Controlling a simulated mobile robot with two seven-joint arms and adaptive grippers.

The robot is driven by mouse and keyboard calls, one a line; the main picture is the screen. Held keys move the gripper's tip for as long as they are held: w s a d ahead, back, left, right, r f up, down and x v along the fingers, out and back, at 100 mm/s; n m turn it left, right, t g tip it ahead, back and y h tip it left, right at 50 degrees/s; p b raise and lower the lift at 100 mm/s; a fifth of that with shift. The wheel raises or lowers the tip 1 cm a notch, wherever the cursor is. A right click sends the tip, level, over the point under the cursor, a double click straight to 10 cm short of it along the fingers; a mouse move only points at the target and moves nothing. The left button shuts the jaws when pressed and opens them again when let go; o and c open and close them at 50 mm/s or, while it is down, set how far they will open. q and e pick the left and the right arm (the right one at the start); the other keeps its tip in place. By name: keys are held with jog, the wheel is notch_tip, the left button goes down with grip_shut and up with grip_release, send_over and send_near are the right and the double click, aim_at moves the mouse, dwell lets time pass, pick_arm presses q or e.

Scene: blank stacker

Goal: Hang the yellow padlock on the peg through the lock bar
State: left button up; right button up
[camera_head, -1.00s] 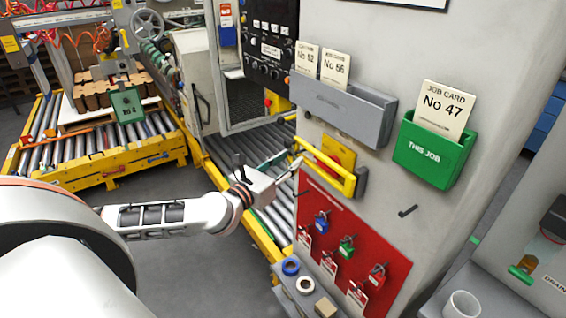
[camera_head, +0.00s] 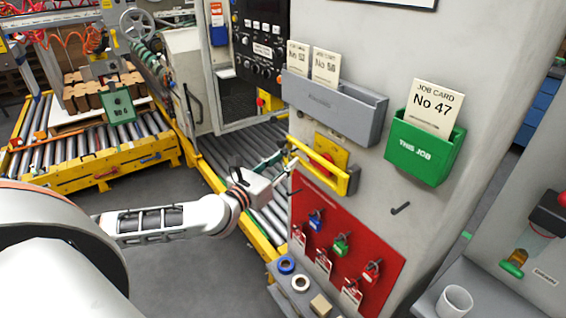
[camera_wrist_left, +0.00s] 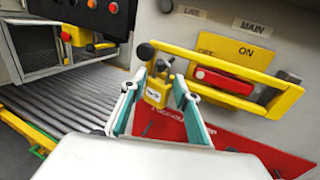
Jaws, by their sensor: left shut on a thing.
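The yellow padlock (camera_wrist_left: 156,93) hangs between the green fingers of my left gripper (camera_wrist_left: 157,88) in the left wrist view, with its grey shackle upward. The yellow lock bar (camera_wrist_left: 225,57) crosses the switch plate, and a dark round peg end (camera_wrist_left: 145,51) shows at its left end. The shackle is close beside that end; I cannot tell whether it is around the peg. In the head view my left gripper (camera_head: 284,168) is at the left end of the lock bar (camera_head: 322,174), and the padlock is too small to make out. My right gripper is not in view.
A red board (camera_head: 345,240) with blue, green and red padlocks is below the bar. A grey card holder (camera_head: 335,110) and a green one (camera_head: 420,150) are above and to the right. A black hook (camera_head: 400,208) sticks out of the panel.

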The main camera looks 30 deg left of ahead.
pick_arm(q)
jog(key=o, duration=1.3)
jog(key=shift+s+f, duration=0.1)
jog(key=shift+s, duration=0.35)
jog(key=s, duration=1.1)
jog(key=shift+a, duration=0.35)
